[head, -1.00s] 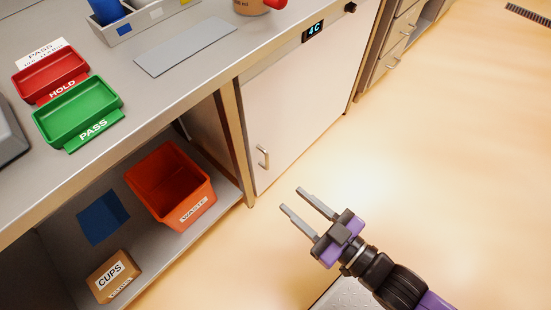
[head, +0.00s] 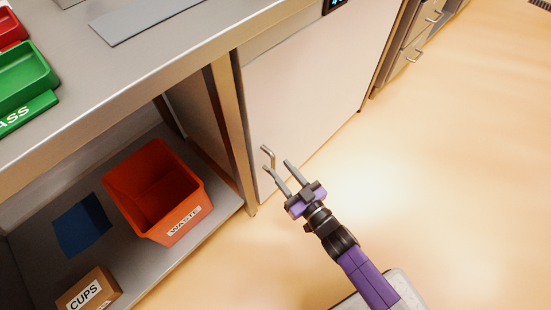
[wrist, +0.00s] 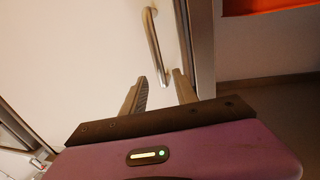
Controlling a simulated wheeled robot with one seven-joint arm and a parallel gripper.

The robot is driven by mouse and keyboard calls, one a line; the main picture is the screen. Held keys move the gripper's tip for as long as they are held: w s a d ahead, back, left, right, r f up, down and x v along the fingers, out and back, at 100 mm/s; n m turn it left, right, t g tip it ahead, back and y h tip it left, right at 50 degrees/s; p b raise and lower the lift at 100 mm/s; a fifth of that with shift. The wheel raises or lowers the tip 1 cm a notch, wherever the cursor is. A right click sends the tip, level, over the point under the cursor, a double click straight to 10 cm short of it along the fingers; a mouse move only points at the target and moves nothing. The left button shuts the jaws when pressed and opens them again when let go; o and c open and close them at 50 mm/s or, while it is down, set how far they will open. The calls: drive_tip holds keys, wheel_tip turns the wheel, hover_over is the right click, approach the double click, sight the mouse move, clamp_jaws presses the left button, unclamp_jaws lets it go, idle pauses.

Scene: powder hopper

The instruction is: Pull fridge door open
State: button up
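The fridge door (head: 315,85) is a pale flat panel under the counter and looks shut. Its metal bar handle (head: 268,154) is at the door's lower left in the head view. My gripper (head: 277,166) is open at the handle, its fingertips overlapping or just beside it in that view. In the wrist view the handle (wrist: 155,42) runs down toward the gap between my two fingers (wrist: 160,82), with its near end close to the tips. The fingers are apart and not closed on it. I cannot tell whether they touch it.
An orange waste bin (head: 157,190) and a cups box (head: 88,291) are on the open shelf left of the fridge. A cabinet post (head: 229,130) stands close beside the handle. The floor (head: 450,180) to the right is clear.

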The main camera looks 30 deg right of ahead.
sight(273, 161)
drive_tip(key=w, duration=0.3)
drive_tip(key=w+b, duration=0.1)
drive_tip(key=w, duration=0.1)
drive_tip(key=shift+a, duration=0.35)
drive_tip(key=shift+s, duration=0.1)
clamp_jaws()
idle(1.0)
